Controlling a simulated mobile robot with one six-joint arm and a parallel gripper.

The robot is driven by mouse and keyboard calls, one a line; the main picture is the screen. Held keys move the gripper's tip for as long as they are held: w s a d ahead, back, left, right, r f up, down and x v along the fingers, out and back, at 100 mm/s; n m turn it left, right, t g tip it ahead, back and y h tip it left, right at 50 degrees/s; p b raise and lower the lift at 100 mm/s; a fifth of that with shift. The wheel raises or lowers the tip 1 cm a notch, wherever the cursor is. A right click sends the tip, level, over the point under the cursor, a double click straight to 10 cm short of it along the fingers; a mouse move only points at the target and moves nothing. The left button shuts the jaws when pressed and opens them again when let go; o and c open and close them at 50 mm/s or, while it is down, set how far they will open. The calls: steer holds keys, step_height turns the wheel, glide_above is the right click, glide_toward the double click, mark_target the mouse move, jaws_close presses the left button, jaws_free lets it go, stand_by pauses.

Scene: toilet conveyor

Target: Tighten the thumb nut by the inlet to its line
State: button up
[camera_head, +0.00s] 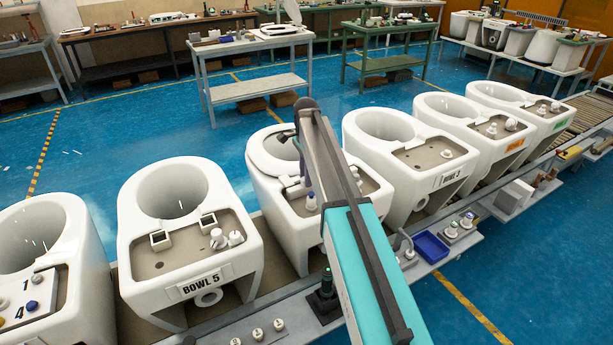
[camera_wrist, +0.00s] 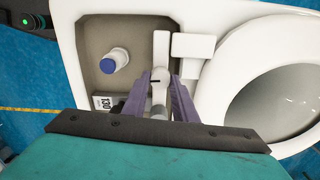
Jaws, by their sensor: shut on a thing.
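In the wrist view, a pale thumb nut (camera_wrist: 158,86) with a short dark line stands on the grey-brown deck of a white toilet bowl (camera_wrist: 76,12). My gripper (camera_wrist: 160,92) has one purple-grey finger on each side of it and is shut on it. The nut's lower part and any line on the deck are hard to make out. A white fitting with a blue cap (camera_wrist: 109,64) stands left of it. In the head view my gripper (camera_head: 304,170) is over the bowl (camera_head: 293,235) in the middle of the row, and my arm hides the nut.
White pale parts (camera_wrist: 192,46) lie beside the nut near the bowl opening. Neighbouring bowls stand close: BOWL 5 (camera_head: 133,270) at left and BOWL 3 (camera_head: 430,206) at right. A blue tray (camera_head: 431,246) sits on the front ledge.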

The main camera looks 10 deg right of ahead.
steer(key=shift+w+m, duration=0.1)
steer(key=shift+m, duration=0.4)
steer(key=shift+r, duration=0.1)
steer(key=o, duration=1)
steer(key=shift+o, duration=0.2)
step_height(320, 180, up, 14)
steer(key=b, duration=0.3)
steer(key=shift+f, duration=0.25)
